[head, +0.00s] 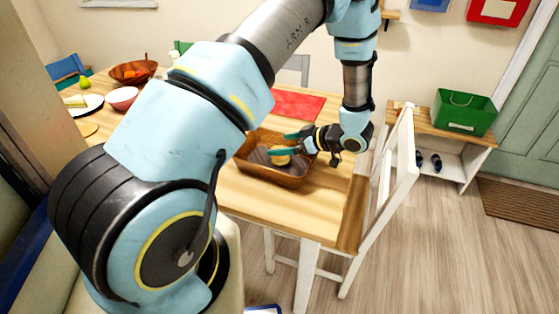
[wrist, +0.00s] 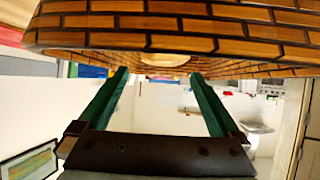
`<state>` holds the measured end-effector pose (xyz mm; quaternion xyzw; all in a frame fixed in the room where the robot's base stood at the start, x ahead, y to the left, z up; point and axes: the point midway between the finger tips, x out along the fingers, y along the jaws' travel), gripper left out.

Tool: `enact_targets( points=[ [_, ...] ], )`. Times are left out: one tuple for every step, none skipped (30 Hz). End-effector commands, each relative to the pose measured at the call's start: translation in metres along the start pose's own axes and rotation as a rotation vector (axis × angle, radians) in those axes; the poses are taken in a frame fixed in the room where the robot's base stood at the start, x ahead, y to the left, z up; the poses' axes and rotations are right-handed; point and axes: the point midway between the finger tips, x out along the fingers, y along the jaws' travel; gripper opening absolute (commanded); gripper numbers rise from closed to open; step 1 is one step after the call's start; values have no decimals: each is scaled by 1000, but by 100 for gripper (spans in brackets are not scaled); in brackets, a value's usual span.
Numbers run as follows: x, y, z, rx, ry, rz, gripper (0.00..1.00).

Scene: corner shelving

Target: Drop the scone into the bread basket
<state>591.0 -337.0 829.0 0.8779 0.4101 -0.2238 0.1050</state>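The bread basket (head: 300,180) is a brown rectangular basket near the front corner of the wooden table. Its brick-patterned woven wall (wrist: 180,28) fills the top of the wrist view. The scone (head: 281,160) is a small yellowish round thing, seen within the basket's outline. It also shows as a pale patch (wrist: 166,59) beyond my fingertips in the wrist view. My gripper (head: 283,143) is at the basket, its green fingers spread apart near the scone. In the wrist view a gap shows between the fingers and the scone (wrist: 159,75). Whether the scone touches the basket floor is unclear.
A red mat (head: 298,104) lies behind the basket. A white chair (head: 393,165) stands close at the table's right edge.

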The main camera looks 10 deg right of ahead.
Motion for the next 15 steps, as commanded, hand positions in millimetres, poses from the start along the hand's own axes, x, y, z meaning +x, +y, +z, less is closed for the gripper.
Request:
enact_targets(
  points=[
    [0,0,0,0,0,0,100],
    [0,0,0,0,0,0,100],
    [0,0,0,0,0,0,100],
    [0,0,0,0,0,0,100],
    [0,0,0,0,0,0,100],
    [0,0,0,0,0,0,100],
    [-1,0,0,0,0,0,100],
    [-2,0,0,0,-1,1,100],
    [-5,0,1,-1,-1,1,100],
    [-8,0,1,-2,-1,1,100],
    [-11,1,1,-2,-1,2,100],
    [-17,1,1,-3,-1,3,100],
    [-22,1,2,-2,-1,4,100],
    [-28,1,2,-2,-2,4,100],
    [-36,1,2,-2,-1,5,100]
  ],
)
